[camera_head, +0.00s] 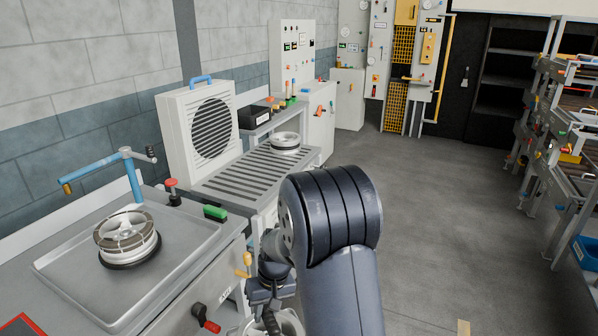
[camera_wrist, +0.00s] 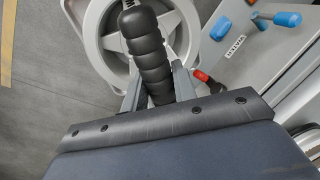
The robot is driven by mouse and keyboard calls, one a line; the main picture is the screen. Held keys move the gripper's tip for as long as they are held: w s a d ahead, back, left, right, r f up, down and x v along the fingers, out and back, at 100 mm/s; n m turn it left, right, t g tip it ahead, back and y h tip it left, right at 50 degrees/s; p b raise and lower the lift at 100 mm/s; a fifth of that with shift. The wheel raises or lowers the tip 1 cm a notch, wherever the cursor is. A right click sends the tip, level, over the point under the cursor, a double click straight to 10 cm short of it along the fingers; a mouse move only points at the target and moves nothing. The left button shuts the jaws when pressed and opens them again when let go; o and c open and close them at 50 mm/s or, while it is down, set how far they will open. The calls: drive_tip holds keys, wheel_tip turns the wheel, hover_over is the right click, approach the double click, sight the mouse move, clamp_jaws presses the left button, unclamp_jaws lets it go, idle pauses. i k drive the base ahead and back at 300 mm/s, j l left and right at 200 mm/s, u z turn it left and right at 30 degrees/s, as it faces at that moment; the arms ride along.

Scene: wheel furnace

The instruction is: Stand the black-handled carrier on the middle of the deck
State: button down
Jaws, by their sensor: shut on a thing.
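The carrier's black ribbed handle (camera_wrist: 148,45) is between the fingers of my gripper (camera_wrist: 157,82) in the wrist view. A pale grey spoked wheel-like part (camera_wrist: 93,22) shows beyond the handle; how it joins the handle is hidden. In the head view my gripper (camera_head: 270,290) is low at the bottom, beside the workbench front, with a pale round part (camera_head: 291,322) below it, cut off by the frame. A grey slatted deck (camera_head: 240,178) stands ahead, in front of a fan unit. A silver wheel (camera_head: 285,143) sits at its far end; its middle and near part are bare.
A white fan unit (camera_head: 200,130) backs the deck. The near bench has a tray (camera_head: 75,262) with a wheel (camera_head: 128,240), a blue swing arm (camera_head: 132,178) and a red-tipped lever (camera_head: 205,318). Open floor (camera_head: 440,200) lies right, before shelving (camera_head: 570,150).

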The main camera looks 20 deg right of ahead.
sight(257, 177)
drive_tip(key=i+l+z, duration=0.15)
drive_tip(key=z, duration=0.2)
drive_tip(key=i+l+z, duration=0.15)
drive_tip(key=z, duration=0.25)
drive_tip(key=i+l+z, duration=0.15)
drive_tip(key=z, duration=0.2)
drive_tip(key=i+l, duration=0.1)
drive_tip(key=i, duration=0.3)
drive_tip(key=i+l, duration=0.15)
drive_tip(key=i, duration=0.3)
drive_tip(key=i+l+u, duration=0.1)
drive_tip(key=u, duration=0.25)
drive_tip(key=i+l+u, duration=0.2)
drive_tip(key=u, duration=0.15)
drive_tip(key=i+l+u, duration=0.35)
drive_tip(key=k+j, duration=0.05)
drive_tip(key=j, duration=0.05)
